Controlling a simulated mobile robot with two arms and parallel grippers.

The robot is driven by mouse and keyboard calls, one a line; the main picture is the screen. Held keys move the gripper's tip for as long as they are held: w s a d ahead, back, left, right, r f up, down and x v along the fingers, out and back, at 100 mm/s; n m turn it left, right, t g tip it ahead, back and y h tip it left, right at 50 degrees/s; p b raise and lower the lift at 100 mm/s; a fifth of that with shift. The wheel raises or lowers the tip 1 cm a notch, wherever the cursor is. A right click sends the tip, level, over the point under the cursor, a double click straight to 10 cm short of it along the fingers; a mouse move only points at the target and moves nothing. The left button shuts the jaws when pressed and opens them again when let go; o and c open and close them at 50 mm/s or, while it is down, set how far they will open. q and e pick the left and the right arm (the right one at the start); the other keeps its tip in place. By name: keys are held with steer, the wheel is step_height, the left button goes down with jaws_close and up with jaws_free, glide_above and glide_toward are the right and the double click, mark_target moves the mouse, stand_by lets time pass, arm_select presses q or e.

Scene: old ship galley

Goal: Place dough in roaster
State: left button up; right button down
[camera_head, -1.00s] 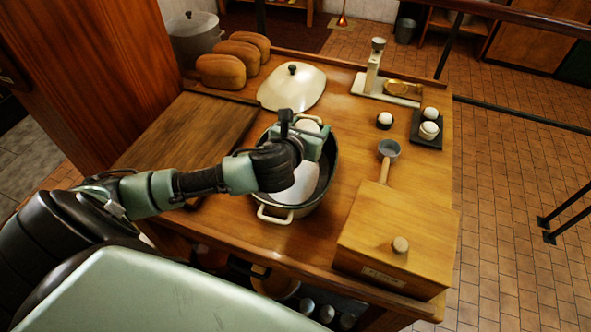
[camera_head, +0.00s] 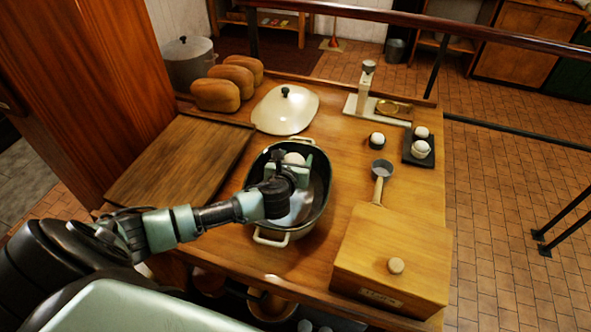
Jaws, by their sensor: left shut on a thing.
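The roaster (camera_head: 273,237) is an oval pot, dark inside with cream handles, standing uncovered on the wooden counter. Its cream lid (camera_head: 285,112) with a dark knob lies behind it. My left gripper (camera_head: 296,166) is over the roaster's opening, low and seemingly within its rim. It is shut on a pale, rounded lump of dough (camera_head: 294,159), partly hidden by the fingers. I cannot tell whether the dough touches the roaster's floor. My right gripper is not in view.
A cutting board (camera_head: 185,155) lies left of the roaster, with bread loaves (camera_head: 216,94) behind. A wooden box (camera_head: 392,250), a ladle (camera_head: 381,172), a scale (camera_head: 366,85) and a dark tray (camera_head: 408,154) of white round items stand to the right.

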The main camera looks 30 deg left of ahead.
arm_select(q)
steer(key=shift+f, duration=2.3)
steer(key=o, duration=1.6)
steer(key=shift+c, duration=0.2)
steer(key=shift+r, duration=0.1)
steer(key=shift+s, duration=0.35)
steer(key=shift+b+v, duration=0.4)
steer(key=shift+v, duration=3.05)
